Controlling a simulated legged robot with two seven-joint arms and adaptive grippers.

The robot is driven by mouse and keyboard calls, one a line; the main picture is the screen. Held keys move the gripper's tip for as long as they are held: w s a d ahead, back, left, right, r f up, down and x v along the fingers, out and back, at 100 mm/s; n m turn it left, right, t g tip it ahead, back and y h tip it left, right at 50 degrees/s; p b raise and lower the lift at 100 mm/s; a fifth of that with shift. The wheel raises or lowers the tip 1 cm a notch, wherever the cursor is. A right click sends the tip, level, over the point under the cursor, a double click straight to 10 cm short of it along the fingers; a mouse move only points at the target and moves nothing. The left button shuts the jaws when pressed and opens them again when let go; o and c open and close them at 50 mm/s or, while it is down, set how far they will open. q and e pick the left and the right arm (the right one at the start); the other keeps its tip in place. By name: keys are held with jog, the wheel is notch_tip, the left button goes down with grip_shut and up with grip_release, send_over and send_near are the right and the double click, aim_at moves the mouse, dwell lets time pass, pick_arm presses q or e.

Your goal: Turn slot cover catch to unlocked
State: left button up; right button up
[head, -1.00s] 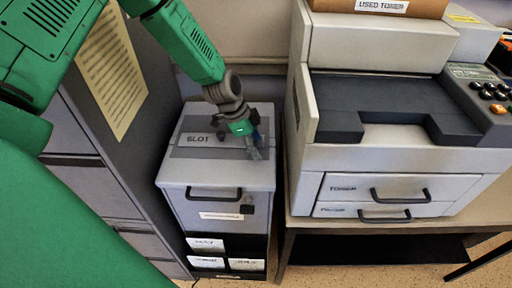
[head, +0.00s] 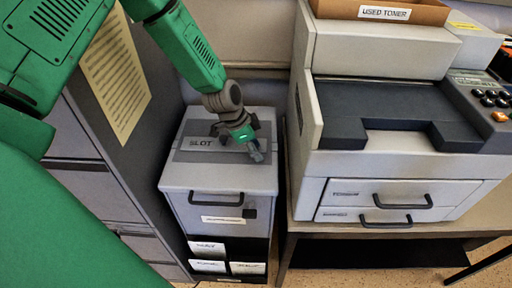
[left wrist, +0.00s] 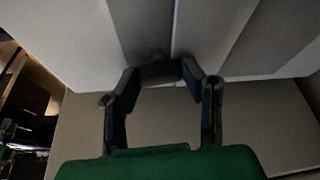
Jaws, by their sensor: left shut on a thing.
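The grey slot cover (head: 200,143), marked SLOT, lies on top of a small grey cabinet (head: 178,175). My left gripper (head: 256,151) is at the right end of the cover, its fingers pointing down to the right. In the left wrist view, the fingers of my left gripper (left wrist: 160,76) close from both sides on a short dark piece, which looks like the catch (left wrist: 159,71). The catch is hidden or too small to make out in the head view, so its setting cannot be read. My right gripper is not in view.
A printer (head: 400,110) on a table stands close on the right, with a USED TONER box (head: 400,12) on top. A tall grey filing cabinet (head: 115,170) with a paper sheet stands close on the left. The small cabinet has a dark front handle (head: 216,198).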

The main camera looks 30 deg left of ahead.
pick_arm(q)
jog(key=n, duration=0.2)
jog(key=n+t+y+p, duration=0.1)
jog(key=n, duration=0.1)
jog(key=shift+w+r+y+p, duration=0.1)
jog(key=shift+r+y+p, duration=0.05)
jog(key=shift+y+p, duration=0.15)
jog(key=n+y+p, duration=0.1)
jog(key=n, duration=0.3)
jog(key=shift+t, duration=0.3)
jog(key=n+y+p, duration=0.2)
jog(key=n, duration=0.2)
jog(key=shift+w+d, duration=0.1)
jog(key=shift+d, duration=0.05)
jog(key=shift+n+y+p, duration=0.4)
jog(key=shift+n+y, duration=0.1)
jog(key=shift+n, duration=1.3)
jog(key=shift+w, duration=0.1)
jog(key=o, duration=1.1)
jog(key=shift+o, duration=0.2)
